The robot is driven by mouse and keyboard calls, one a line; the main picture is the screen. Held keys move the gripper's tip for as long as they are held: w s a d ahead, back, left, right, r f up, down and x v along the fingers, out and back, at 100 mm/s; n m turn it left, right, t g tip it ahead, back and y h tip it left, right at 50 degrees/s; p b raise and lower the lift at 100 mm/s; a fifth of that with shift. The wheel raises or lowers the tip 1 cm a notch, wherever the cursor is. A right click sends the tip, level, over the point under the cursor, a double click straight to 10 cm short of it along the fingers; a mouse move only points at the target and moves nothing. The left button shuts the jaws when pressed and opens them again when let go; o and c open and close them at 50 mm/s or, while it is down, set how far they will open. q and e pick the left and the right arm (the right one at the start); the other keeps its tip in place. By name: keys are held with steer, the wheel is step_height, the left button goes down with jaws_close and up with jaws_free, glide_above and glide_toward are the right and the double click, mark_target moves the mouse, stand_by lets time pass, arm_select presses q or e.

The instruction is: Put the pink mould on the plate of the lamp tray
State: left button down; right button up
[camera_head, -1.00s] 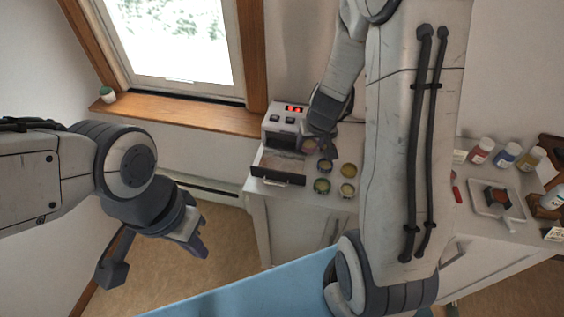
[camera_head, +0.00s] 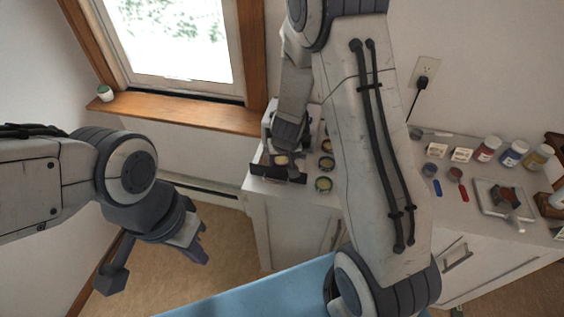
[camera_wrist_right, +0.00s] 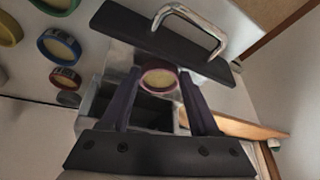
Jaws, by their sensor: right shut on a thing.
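The pink mould (camera_wrist_right: 159,79), a small round ring with a pale yellow inside, is between the fingers of my right gripper (camera_wrist_right: 160,90) in the right wrist view. My right gripper is shut on it. In the head view, my right gripper (camera_head: 284,152) is over the pulled-out lamp tray, whose dark front (camera_head: 279,177) shows at the counter's left end. In the wrist view the tray front (camera_wrist_right: 150,32) has a metal handle. The mould hides part of the plate; I cannot tell whether they touch. My left gripper (camera_head: 196,248) hangs empty, far left of the counter; its opening is unclear.
Other round moulds, including a green one (camera_head: 323,184) and a dark one (camera_head: 326,163), stand right of the tray. Jars (camera_head: 511,153), small spatulas (camera_head: 461,183) and a white tray (camera_head: 490,208) are further right. My right arm covers the counter's middle.

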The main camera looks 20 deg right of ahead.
steer(key=shift+f, duration=0.15)
steer(key=o, duration=1.5)
steer(key=shift+c, duration=0.2)
